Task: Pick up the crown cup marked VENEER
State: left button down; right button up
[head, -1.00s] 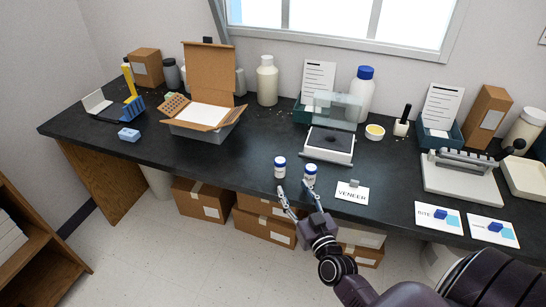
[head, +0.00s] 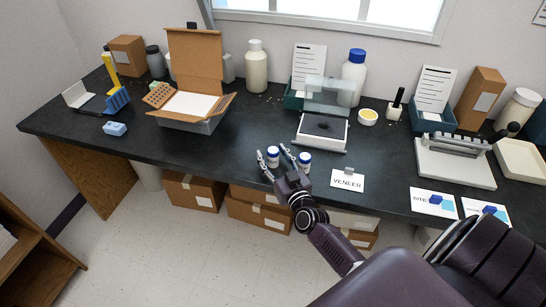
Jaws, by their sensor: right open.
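Two small white cups with blue bands stand near the front edge of the black bench: a left cup (head: 273,157) and a right cup (head: 304,162). I cannot read any marking on either. A white card reading VENEER (head: 347,182) lies to their right, with a small grey piece (head: 349,170) at its back edge. My right gripper (head: 274,152) is open, with its fingers on either side of the left cup. I cannot tell whether they touch it. The right cup stands just outside its right finger. My left gripper is not in view.
A scale with a clear cover (head: 321,130) stands behind the cups. An open cardboard box (head: 203,101) is to the left. A grey fixture (head: 455,160) and cards with blue blocks (head: 433,201) are to the right.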

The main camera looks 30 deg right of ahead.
jog(key=c, duration=0.9)
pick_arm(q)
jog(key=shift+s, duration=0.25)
pick_arm(e)
jog(key=c, duration=0.3)
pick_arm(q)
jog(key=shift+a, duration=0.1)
